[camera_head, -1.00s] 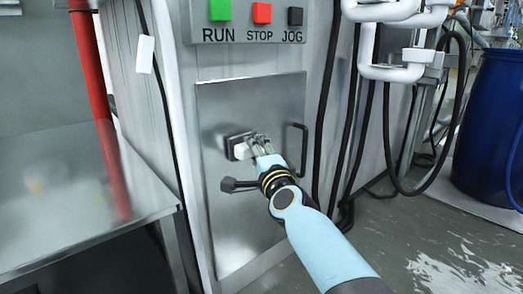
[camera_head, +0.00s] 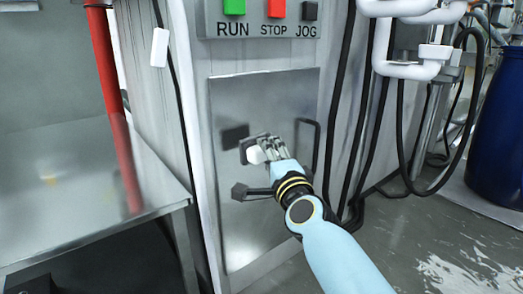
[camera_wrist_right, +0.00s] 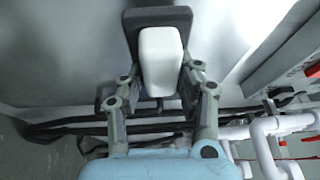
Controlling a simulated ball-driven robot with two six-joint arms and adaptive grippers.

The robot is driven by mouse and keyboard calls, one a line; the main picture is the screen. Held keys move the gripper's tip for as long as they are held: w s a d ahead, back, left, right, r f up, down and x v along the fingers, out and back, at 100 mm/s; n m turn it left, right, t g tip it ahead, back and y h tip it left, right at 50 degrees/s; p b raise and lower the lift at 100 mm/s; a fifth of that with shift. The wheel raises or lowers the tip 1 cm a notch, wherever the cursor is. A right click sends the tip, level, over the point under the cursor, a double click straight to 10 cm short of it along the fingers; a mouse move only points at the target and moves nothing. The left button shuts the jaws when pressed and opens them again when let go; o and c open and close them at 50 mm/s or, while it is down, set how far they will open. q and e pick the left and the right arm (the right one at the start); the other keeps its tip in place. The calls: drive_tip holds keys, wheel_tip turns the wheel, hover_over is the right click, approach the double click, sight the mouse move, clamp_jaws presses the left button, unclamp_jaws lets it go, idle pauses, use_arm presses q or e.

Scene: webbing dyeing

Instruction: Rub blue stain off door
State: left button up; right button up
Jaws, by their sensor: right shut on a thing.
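The grey metal door (camera_head: 265,235) is on the front of the machine in the head view. My right gripper (camera_head: 272,149) is in front of its upper middle, shut on a white block (camera_head: 255,155) with a dark pad (camera_wrist_right: 185,18). The white block (camera_wrist_right: 161,62) sits between both fingers in the right wrist view. The pad faces the door and seems slightly apart from it. A dark square patch (camera_head: 235,137) shows on the door just up and left of the pad, perhaps its reflection or shadow. I see no blue stain. My left gripper is out of view.
A black door handle (camera_head: 316,140) stands close right of my right gripper. Buttons (camera_head: 275,9) sit above, black cables (camera_head: 346,110) hang right, and a metal table (camera_head: 90,185) is left.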

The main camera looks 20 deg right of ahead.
drive_tip(key=shift+s+d, duration=0.2)
drive_tip(key=shift+s, duration=0.3)
drive_tip(key=shift+s+d, duration=0.2)
drive_tip(key=shift+s, duration=0.3)
drive_tip(key=s, duration=0.1)
drive_tip(key=s+d, duration=0.1)
drive_tip(key=shift+s, duration=0.4)
drive_tip(key=shift+r, duration=0.15)
